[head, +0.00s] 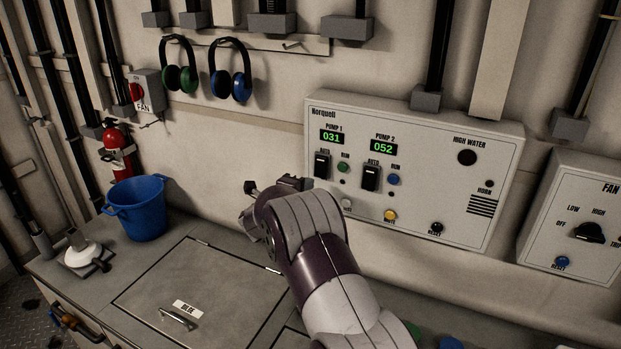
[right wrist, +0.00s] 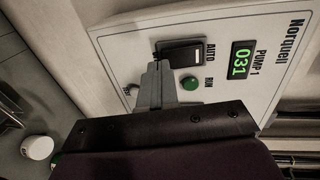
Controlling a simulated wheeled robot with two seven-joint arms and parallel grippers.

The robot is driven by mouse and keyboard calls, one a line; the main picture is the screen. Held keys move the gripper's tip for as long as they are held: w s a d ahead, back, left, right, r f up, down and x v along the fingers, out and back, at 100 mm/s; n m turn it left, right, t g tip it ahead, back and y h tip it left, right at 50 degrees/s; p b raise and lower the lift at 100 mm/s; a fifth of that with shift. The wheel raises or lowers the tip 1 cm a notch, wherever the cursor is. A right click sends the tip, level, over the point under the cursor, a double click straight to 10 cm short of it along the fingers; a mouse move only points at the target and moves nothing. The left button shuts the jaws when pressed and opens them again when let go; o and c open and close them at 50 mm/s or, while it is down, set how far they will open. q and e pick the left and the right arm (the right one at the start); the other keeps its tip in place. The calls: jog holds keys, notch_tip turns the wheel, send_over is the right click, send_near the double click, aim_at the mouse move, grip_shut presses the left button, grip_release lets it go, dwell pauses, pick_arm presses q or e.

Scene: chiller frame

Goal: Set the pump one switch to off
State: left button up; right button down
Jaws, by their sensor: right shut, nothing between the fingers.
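The pump one switch (head: 321,165) is a black rocker under the green 031 display on the Norquell panel (head: 440,130). AUTO is printed at its top end. In the right wrist view the switch (right wrist: 184,50) shows sideways, just beyond my fingertips. My right gripper (head: 290,184) is shut and empty, close to the panel's lower left. In the wrist view its grey fingertips (right wrist: 156,70) overlap the switch's lower end. I cannot tell whether they touch it. The lower end and any label there are hidden, so its setting is unclear. My left gripper is out of view.
A similar pump two switch (head: 370,177), a green RUN light (head: 342,167) and a yellow button (head: 390,215) are close by on the panel. A blue bucket (head: 140,212) stands on the bench (head: 205,290) to the left. A fan panel (head: 580,220) is at right.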

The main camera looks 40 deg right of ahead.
aim_at(321, 167)
jog(key=shift+x, duration=1.5)
